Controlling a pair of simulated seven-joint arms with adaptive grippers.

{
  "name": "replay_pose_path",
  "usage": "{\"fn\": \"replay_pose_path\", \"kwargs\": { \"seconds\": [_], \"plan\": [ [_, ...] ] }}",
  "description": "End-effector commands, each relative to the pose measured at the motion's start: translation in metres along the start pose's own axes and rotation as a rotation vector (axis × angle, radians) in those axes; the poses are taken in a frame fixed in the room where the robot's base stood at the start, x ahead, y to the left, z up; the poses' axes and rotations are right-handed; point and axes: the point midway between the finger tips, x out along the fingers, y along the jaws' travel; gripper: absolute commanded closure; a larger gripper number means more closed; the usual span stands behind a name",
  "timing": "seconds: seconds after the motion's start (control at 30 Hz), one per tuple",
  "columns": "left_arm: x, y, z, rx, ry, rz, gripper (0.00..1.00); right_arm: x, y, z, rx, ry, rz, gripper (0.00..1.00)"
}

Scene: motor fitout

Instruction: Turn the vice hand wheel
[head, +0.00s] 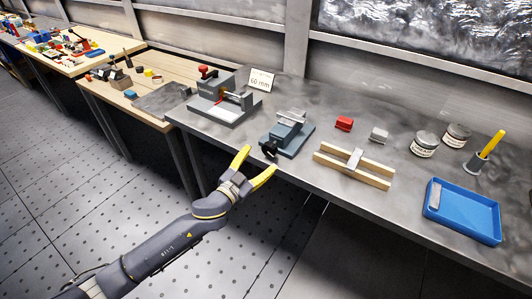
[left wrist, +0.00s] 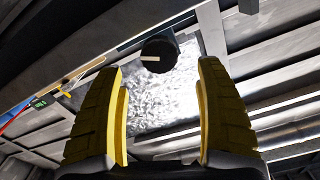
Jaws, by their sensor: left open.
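The vice (head: 290,137) is a blue-grey block on a base plate near the front edge of the grey bench. Its black hand wheel (head: 268,149) faces the front, toward my arm. My left gripper (head: 259,161) has yellow fingers spread open, just in front of and slightly below the wheel in the head view. In the left wrist view, a dark round thing (left wrist: 159,55), seemingly the hand wheel, shows ahead between the open fingers (left wrist: 163,75), with a pale bar across it. The fingers look apart from it. My right gripper is not in view.
A press-like fixture (head: 222,103) and a "60 mm" sign (head: 261,80) stand left of the vice. Wooden bars (head: 345,174) with a metal piece, a red block (head: 344,123), a grey block (head: 379,134), jars (head: 424,145) and a blue tray (head: 450,219) lie right.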

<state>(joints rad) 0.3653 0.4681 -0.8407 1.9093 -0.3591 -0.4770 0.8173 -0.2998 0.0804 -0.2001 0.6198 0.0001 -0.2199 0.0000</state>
Motion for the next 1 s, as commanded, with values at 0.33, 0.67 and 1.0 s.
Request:
{"fn": "replay_pose_path", "kwargs": {
  "seconds": [0.33, 0.67, 1.0],
  "plan": [
    [-0.039, 0.0, 0.0, 0.001, 0.0, 0.0, 0.28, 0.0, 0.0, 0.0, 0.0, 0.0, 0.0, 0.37],
    [-0.044, 0.0, -0.001, 0.001, 0.001, 0.0, 0.28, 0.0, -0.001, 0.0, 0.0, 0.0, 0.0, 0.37],
    [-0.066, 0.009, 0.026, -0.031, -0.047, -0.002, 0.28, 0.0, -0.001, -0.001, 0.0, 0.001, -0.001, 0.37]
  ]
}}
